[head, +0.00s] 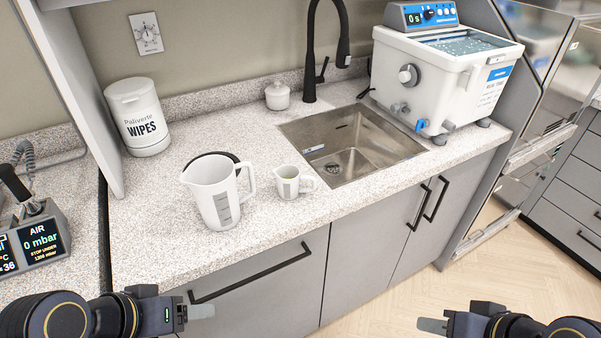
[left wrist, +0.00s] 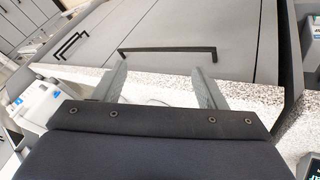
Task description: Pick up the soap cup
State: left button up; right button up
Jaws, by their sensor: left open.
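A small white measuring cup (head: 287,182) with pale greenish liquid, likely the soap cup, stands upright on the speckled counter (head: 240,248). Its handle points right, towards the sink. A larger white jug (head: 211,196) stands to its left. My left gripper (head: 203,311) is low in front of the counter, left of the small cup and apart from it. In the left wrist view its two fingers (left wrist: 160,72) are spread with nothing gripped between them. My right gripper (head: 430,325) is at the lower right, in front of the cabinets, far from the cup; its jaw gap does not show.
A sink (head: 352,150) with a black faucet (head: 325,50) lies right of the cup. A water bath (head: 445,80) stands at the right. A wipes tub (head: 138,118) and a lidded jar (head: 277,96) stand behind. A black cabinet handle (head: 250,275) sticks out below the counter edge.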

aim_at(288, 177)
jog(key=i+l+u, duration=0.25)
jog(key=l, duration=0.3)
jog(key=i+l+u, duration=0.25)
jog(key=i+l, duration=0.15)
jog(key=l, duration=0.25)
